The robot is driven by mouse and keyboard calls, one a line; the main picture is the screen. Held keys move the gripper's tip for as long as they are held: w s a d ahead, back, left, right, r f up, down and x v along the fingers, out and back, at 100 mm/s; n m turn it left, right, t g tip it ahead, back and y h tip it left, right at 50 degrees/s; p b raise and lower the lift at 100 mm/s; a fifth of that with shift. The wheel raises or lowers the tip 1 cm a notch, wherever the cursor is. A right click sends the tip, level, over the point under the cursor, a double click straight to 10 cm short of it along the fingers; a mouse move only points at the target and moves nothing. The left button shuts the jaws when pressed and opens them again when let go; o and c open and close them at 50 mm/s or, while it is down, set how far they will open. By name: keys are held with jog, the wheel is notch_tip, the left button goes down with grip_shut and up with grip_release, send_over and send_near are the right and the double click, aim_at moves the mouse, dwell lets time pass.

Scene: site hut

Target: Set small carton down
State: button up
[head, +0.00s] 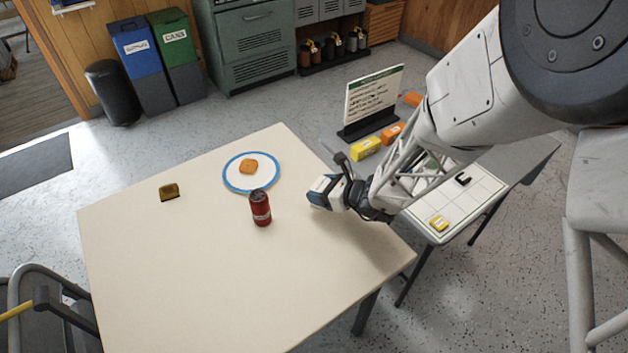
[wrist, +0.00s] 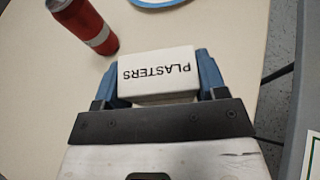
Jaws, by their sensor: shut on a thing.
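The small carton (wrist: 157,72) is white and marked PLASTERS. In the wrist view it sits between the two blue fingers of my gripper (wrist: 160,85), which is shut on it. In the head view my gripper (head: 335,192) is at the right part of the cream table (head: 200,290), and the carton is mostly hidden by the fingers. I cannot tell whether the carton touches the table top or is just above it.
A red can (head: 260,208) stands left of my gripper. Behind it is a blue-rimmed plate (head: 232,178) with an orange-brown item (head: 248,166). The table's front is clear. A side table (head: 470,200) stands to the right.

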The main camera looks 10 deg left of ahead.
jog(key=w+a, duration=0.1)
jog(key=w, duration=0.1)
jog(key=w+a, duration=0.1)
jog(key=w, duration=0.3)
jog(key=shift+a+f, duration=0.3)
jog(key=shift+a, duration=0.1)
jog(key=shift+w+a, duration=0.15)
jog(key=shift+w, duration=0.05)
jog(key=shift+w+f, duration=0.15)
jog(key=shift+f, duration=1.65)
jog(key=shift+f, duration=0.1)
jog(key=o, duration=0.9)
